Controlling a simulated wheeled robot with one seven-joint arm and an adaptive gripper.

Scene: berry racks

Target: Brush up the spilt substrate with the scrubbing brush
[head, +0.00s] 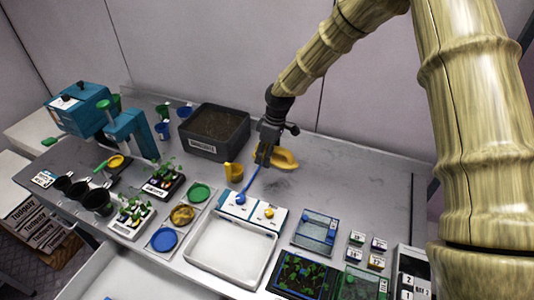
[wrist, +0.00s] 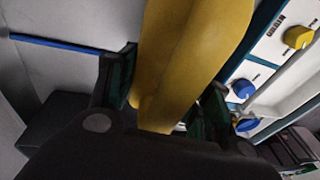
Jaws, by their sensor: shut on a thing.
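My gripper (head: 265,157) is over the back middle of the bench, pointing down. It is shut on a long smooth yellow thing (head: 285,159), which looks like the scrubbing brush; no bristles show. In the wrist view the yellow body (wrist: 185,55) runs between the two fingers (wrist: 165,105) and hides much of what lies behind it. A dark smudge of spilt substrate (head: 283,184) lies on the grey bench just in front of the yellow thing. I cannot tell whether the yellow thing touches the bench.
A dark tub of substrate (head: 214,150) stands left of my gripper, and a yellow cup (head: 234,173) nearer. A thin blue stick (head: 250,184) lies beside my gripper. A white tray (head: 231,249) and knobbed panels (head: 253,211) are in front.

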